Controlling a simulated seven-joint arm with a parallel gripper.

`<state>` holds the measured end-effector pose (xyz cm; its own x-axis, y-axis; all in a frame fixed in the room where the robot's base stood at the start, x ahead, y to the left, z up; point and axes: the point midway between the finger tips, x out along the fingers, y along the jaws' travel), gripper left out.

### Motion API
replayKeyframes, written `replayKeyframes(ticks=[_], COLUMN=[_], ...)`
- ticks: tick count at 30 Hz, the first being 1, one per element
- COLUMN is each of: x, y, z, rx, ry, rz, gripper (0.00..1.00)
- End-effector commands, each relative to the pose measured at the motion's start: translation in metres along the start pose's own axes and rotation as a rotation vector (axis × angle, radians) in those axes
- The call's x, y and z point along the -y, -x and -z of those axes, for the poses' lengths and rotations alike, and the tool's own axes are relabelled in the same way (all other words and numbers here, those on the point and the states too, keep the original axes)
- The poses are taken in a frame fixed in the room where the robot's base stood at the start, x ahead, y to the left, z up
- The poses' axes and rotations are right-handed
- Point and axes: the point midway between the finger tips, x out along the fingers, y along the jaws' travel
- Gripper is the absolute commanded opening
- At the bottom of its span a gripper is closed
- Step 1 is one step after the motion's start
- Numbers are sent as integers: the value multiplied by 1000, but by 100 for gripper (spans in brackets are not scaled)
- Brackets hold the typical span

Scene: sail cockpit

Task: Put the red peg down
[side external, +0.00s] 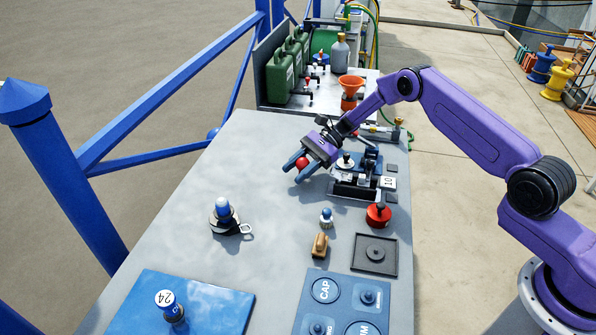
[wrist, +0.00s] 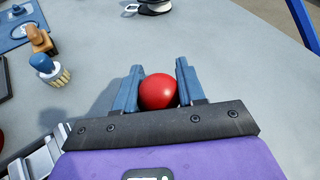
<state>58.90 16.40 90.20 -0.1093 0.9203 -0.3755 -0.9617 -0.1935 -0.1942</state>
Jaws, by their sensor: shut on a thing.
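The red peg (side external: 302,163) shows as a round red top between the fingers of my gripper (side external: 302,166) in the side external view. In the wrist view the red peg (wrist: 158,91) sits between the two blue-grey fingers of my gripper (wrist: 158,88), which is shut on it. Its lower part is hidden. The gripper is over the grey table (side external: 270,210), left of the dark fixture. I cannot tell whether the peg touches the table.
A dark fixture (side external: 352,187) with levers stands right of the gripper. The table left of the gripper is clear.

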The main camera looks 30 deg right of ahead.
Motion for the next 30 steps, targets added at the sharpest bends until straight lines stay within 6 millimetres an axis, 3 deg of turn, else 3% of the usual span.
replayKeyframes(ticks=[14, 15, 16, 27, 30], x=[-2, -2, -2, -1, -1], y=[-4, -3, -3, -2, 7], z=[10, 9, 9, 6, 7], rx=[0, 0, -1, -1, -1], ry=[1, 1, 1, 2, 1], rz=[1, 1, 1, 1, 4], gripper=[10, 52, 62, 65, 65])
